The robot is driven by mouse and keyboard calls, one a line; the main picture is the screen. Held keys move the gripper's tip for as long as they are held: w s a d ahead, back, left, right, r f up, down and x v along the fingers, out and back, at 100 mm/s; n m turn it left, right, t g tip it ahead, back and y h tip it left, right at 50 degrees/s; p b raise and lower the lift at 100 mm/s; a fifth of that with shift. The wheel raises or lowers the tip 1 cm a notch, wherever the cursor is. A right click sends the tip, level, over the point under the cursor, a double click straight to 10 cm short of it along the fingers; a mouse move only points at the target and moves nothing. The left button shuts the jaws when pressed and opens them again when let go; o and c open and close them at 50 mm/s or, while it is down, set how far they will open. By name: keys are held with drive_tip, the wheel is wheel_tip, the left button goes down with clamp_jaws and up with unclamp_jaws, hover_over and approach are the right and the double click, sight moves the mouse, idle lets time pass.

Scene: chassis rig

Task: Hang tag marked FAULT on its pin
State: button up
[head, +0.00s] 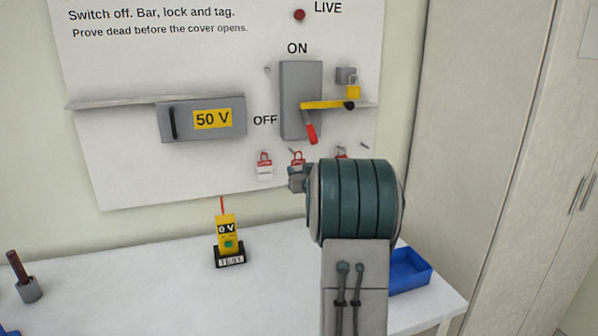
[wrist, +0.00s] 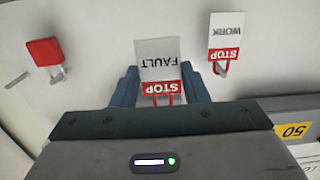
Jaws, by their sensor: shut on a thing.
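The tag marked FAULT (wrist: 159,62) is white with a red STOP band and a red loop. It appears upside down in the wrist view, between the fingers of my gripper (wrist: 161,88), which is shut on it. In the head view the red top of this tag (head: 297,159) shows at the lower board, just above my gripper (head: 297,180). My arm hides most of the gripper there. A bare pin (wrist: 17,80) sticks out at the left in the wrist view; a pin (head: 364,146) also shows right of my arm in the head view.
A WORK tag (head: 264,165) hangs left of my gripper; it also shows in the wrist view (wrist: 225,38). A red item (wrist: 44,52) hangs on the other side. The switch (head: 300,85) with its red handle is above. A tester (head: 229,235) and blue bin (head: 409,268) are on the bench.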

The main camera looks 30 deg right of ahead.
sight(298, 169)
drive_tip(key=shift+b+v, duration=0.35)
drive_tip(key=shift+v, duration=1.25)
drive_tip(key=shift+f, duration=0.1)
drive_tip(key=shift+a, duration=0.1)
